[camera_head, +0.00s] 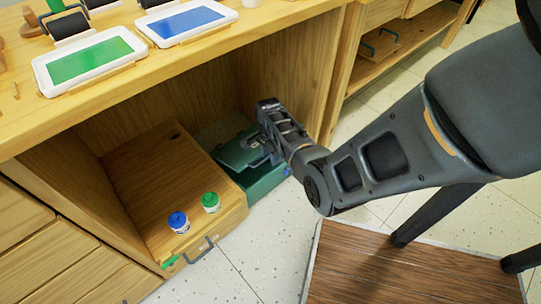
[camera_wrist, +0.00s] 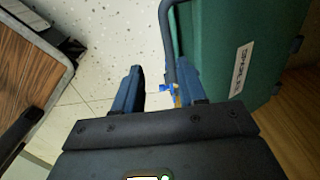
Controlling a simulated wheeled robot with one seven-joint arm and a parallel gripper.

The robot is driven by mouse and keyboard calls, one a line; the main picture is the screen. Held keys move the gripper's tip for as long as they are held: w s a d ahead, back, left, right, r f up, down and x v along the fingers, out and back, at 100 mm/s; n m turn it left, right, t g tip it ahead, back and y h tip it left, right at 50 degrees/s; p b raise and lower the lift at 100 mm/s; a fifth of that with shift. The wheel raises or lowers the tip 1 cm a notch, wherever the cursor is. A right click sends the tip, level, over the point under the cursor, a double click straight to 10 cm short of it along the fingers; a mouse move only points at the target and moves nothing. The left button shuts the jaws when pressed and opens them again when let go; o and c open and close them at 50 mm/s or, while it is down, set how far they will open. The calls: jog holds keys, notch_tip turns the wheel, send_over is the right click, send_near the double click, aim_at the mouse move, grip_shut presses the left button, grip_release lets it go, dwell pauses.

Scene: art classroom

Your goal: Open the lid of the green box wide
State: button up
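The green box (camera_head: 266,184) stands low in the open cabinet compartment, right of a wooden drawer box. Its lid (camera_head: 238,153) shows as a green panel on top, partly hidden by my gripper; I cannot tell how far it is raised. My gripper (camera_head: 268,158) is at the right part of the box. In the wrist view, my gripper (camera_wrist: 159,70) has its two blue fingers apart. The green box (camera_wrist: 225,35), with a white label (camera_wrist: 243,68), fills the right side. A dark curved handle (camera_wrist: 167,35) runs close beside the right finger. A small blue part (camera_wrist: 168,88) shows between the fingers.
The wooden drawer box (camera_head: 150,170) carries a blue-capped jar (camera_head: 179,222) and a green-capped jar (camera_head: 211,203). The countertop (camera_head: 205,50) overhangs the compartment and holds paint trays. The compartment's right wall (camera_head: 290,75) is close to my gripper. Speckled floor (camera_head: 240,265) is clear in front.

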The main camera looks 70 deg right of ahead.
jog(key=shift+w+d+r+p, duration=0.1)
jog(key=shift+r+p, duration=0.4)
jog(key=shift+r, duration=0.35)
jog(key=shift+c, duration=0.4)
